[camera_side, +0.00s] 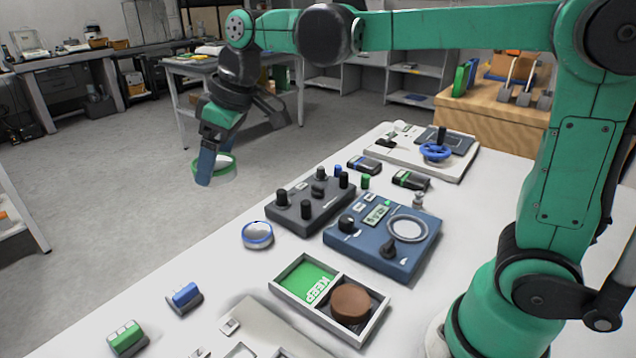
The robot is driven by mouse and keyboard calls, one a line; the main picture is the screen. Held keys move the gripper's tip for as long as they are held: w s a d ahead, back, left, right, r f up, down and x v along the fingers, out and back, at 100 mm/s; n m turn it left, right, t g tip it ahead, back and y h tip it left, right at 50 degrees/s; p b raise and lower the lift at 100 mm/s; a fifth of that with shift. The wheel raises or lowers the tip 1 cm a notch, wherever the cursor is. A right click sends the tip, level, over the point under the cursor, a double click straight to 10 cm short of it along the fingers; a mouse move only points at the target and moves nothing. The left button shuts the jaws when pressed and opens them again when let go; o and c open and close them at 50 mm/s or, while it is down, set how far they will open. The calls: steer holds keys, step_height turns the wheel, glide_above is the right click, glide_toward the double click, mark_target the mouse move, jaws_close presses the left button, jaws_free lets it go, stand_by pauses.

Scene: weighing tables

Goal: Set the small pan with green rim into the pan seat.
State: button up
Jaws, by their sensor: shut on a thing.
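The small pan with green rim (226,169) is held in my gripper (212,164). My gripper is shut on it, with a blue finger covering its left part. The pan is in the air at the left, beyond the table's far-left edge. A blue weighing device (376,250) stands on the table to the lower right of my gripper. On its top is a pale ring, which looks like the pan seat (392,228), with nothing on it. My gripper is well apart from it.
A small pan with blue rim (257,246) lies on the table. A dark box with knobs (309,213) stands between my gripper and the blue device. A divided tray (276,288) with a brown disc (351,302) is in front. Small blocks stand at lower left.

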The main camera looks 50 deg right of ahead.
steer(key=s+d+f+m+h, duration=0.1)
steer(key=s+d+m, duration=0.25)
steer(key=d, duration=0.45)
steer(key=m+g+h, duration=0.1)
steer(key=m+h, duration=0.4)
steer(key=m, duration=0.9)
glide_above(406, 226)
steer(key=a, duration=0.1)
steer(key=f, duration=0.8)
steer(key=shift+s+a+f, duration=0.1)
steer(key=shift+s+f, duration=0.35)
steer(key=shift+f, duration=2.55)
steer(key=shift+f, duration=0.45)
steer(key=o, duration=1.2)
